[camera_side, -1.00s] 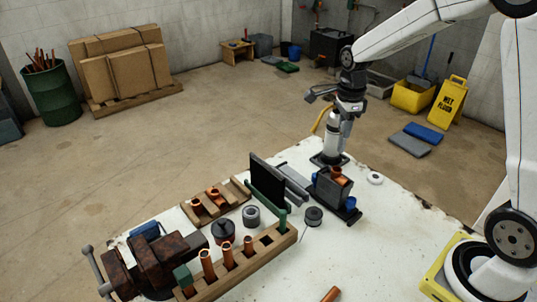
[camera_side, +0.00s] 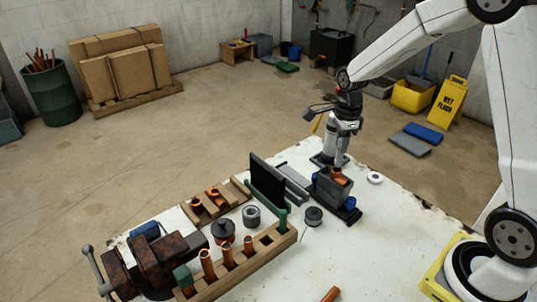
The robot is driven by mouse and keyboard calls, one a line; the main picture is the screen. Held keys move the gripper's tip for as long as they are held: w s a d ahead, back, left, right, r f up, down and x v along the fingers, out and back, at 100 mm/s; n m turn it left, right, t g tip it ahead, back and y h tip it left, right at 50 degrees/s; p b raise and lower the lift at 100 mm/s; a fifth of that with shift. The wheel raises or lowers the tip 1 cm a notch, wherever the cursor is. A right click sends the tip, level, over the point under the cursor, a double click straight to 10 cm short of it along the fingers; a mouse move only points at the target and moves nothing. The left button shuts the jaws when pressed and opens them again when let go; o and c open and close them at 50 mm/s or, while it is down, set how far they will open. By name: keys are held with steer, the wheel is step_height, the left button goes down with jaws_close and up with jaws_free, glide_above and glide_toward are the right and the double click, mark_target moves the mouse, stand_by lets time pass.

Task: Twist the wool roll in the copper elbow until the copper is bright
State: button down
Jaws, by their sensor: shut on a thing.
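The copper elbow (camera_side: 338,175) sits in a dark grey holder (camera_side: 330,190) with blue parts at its sides, on the white bench top. One open end of the elbow points up. My gripper (camera_side: 341,160) points down just above that end and is shut on the wool roll. The wool roll is too small and too hidden by the fingers to make out. I cannot tell whether it is inside the elbow's mouth or just above it.
A black upright panel (camera_side: 268,182) is left of the holder. A wooden rack (camera_side: 240,262) of copper pipes and a rusty vise (camera_side: 150,262) are further left.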

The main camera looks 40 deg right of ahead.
steer(key=shift+f, duration=0.5)
stand_by(0.6)
steer(key=shift+f, duration=0.35)
steer(key=shift+f, duration=0.2)
steer(key=shift+f, duration=0.55)
stand_by(0.7)
